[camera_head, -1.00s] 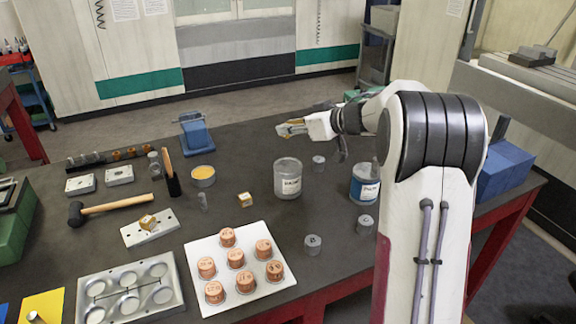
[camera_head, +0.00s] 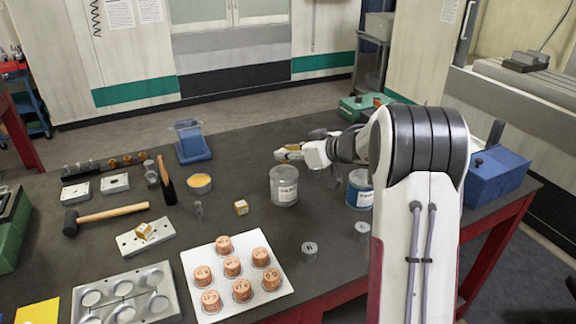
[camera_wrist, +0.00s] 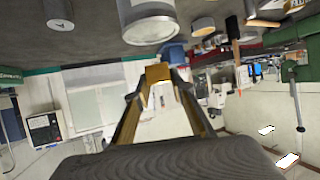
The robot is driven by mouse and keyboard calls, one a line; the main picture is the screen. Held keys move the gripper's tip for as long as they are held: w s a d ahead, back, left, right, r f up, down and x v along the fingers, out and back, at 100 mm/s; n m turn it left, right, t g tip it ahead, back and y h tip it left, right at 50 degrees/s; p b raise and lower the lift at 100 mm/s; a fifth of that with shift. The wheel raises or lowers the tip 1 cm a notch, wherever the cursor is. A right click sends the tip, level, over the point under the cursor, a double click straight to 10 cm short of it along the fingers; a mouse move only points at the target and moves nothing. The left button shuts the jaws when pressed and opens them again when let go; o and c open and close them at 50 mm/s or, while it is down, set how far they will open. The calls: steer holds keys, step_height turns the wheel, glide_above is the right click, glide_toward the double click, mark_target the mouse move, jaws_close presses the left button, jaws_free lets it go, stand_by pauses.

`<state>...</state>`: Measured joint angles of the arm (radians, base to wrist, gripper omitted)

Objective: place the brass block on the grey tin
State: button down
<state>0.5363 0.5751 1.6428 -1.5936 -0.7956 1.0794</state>
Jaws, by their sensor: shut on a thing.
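The brass block (camera_wrist: 158,72) shows between the fingertips of my gripper (camera_wrist: 157,82) in the wrist view, and the fingers are shut on it. In the head view my gripper (camera_head: 284,153) is raised, just above and behind the grey tin (camera_head: 284,194) as seen in the picture. The grey tin stands upright with a pale label on its front. A large grey tin (camera_wrist: 148,26) also shows close to the fingers in the wrist view, where the scene appears upside down. The block and the tin look apart.
A blue-labelled tin (camera_head: 360,192) stands right of the grey tin. Small grey cylinders (camera_head: 310,251) stand in front. A white tray (camera_head: 275,297) holds several copper pieces.

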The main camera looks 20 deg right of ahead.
mark_target(288, 174)
steer(key=shift+f, duration=0.25)
steer(key=shift+f, duration=1.9)
steer(key=shift+f, duration=0.1)
steer(key=c, duration=1.7)
jaws_free()
steer(key=shift+v, duration=0.9)
steer(key=v, duration=1)
steer(key=shift+s, duration=0.15)
